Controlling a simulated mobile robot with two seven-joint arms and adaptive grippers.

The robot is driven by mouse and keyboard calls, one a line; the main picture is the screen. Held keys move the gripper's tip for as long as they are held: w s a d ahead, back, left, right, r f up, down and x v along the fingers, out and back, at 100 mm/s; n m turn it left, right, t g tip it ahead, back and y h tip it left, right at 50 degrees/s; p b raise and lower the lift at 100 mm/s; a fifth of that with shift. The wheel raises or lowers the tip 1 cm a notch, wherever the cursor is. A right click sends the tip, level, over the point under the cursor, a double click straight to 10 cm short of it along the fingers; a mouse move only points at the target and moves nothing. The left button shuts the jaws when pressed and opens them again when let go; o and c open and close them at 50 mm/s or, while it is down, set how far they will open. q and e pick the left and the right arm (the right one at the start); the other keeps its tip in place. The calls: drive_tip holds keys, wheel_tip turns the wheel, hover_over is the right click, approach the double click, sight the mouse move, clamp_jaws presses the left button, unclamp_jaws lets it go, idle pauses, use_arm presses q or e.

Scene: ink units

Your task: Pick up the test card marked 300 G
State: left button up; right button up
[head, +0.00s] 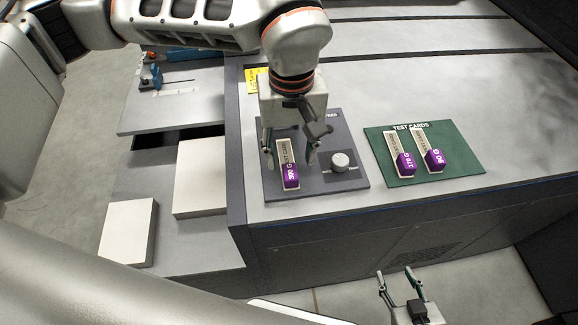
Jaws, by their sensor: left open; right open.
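The test card marked 300 G (291,178) has a pale strip and a purple end. It lies on a dark grey panel (330,190) on the grey cabinet top. My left gripper (289,160) is open and points down over this card, with one finger on each side of the pale strip. I cannot tell how far the fingertips are above the panel. My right gripper (400,279) is open and empty, low in the view in front of the cabinet.
A green mat (460,172) labelled TEST CARDS holds two similar purple-ended cards, the left one (405,163) and the right one (435,160). A round white knob (342,162) stands on the panel right of my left gripper. White stacks (128,230) lie at lower left.

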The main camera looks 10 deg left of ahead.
sight(290, 169)
use_arm(q)
wheel_tip(290, 169, down, 6)
drive_tip(key=shift+a+r, duration=0.1)
drive_tip(key=shift+r, duration=0.15)
drive_tip(key=c, duration=1.2)
